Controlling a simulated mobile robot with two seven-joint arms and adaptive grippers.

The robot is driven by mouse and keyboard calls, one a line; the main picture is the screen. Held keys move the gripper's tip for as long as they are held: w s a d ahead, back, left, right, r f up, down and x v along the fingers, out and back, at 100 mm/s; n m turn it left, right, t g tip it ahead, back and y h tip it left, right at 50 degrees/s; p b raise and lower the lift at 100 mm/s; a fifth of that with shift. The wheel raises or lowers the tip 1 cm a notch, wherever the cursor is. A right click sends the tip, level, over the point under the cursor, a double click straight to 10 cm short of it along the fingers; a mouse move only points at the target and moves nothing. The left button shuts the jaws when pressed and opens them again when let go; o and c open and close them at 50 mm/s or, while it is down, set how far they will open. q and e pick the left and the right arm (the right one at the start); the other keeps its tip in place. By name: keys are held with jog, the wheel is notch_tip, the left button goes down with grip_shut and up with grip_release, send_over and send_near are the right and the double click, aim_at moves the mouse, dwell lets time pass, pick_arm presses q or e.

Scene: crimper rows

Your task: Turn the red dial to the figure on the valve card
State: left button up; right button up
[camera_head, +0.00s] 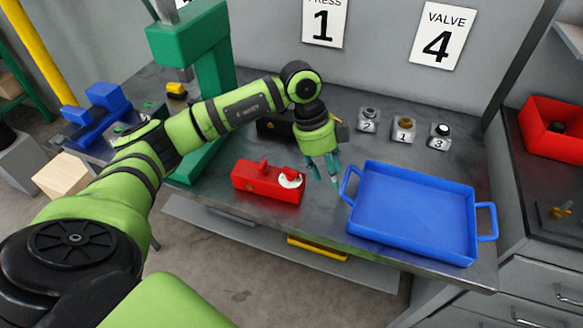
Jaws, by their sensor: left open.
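The valve card (441,36) on the back wall shows the figure 4. A red box (262,187) sits on the grey bench near its front edge. On its right end is a white round face with a small red dial (291,177). The dial's setting is too small to read. My left gripper (326,180) points down, open and empty, just right of the red box and apart from the dial. My right gripper is not in view.
A blue tray (415,212) stands close to the right of my left gripper. Numbered blocks (403,130) marked 2, 1 and 3 stand behind it. A green press (190,45) rises at the left. A press card (324,20) shows 1. A red bin (553,145) is at far right.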

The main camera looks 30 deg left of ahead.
aim_at(291, 171)
pick_arm(q)
jog(key=a+n+y, duration=0.1)
jog(key=a, duration=0.2)
jog(key=a+r+n+y, duration=0.1)
jog(key=a, duration=0.2)
jog(key=a+y, duration=0.1)
jog(key=a, duration=0.2)
jog(key=shift+s+a+r+n+g+y, duration=0.1)
jog(key=shift+a+r+n+g+y, duration=0.1)
jog(key=shift+r+n+g+y, duration=0.15)
jog(key=shift+s+a+f+p, duration=0.1)
jog(key=shift+a+f+p, duration=0.1)
jog(key=shift+p, duration=0.1)
notch_tip(291, 171, down, 6)
jog(key=shift+d+r+p, duration=0.1)
jog(key=shift+d+p, duration=0.05)
jog(key=shift+p, duration=1.05)
jog(key=shift+f, duration=0.35)
grip_shut()
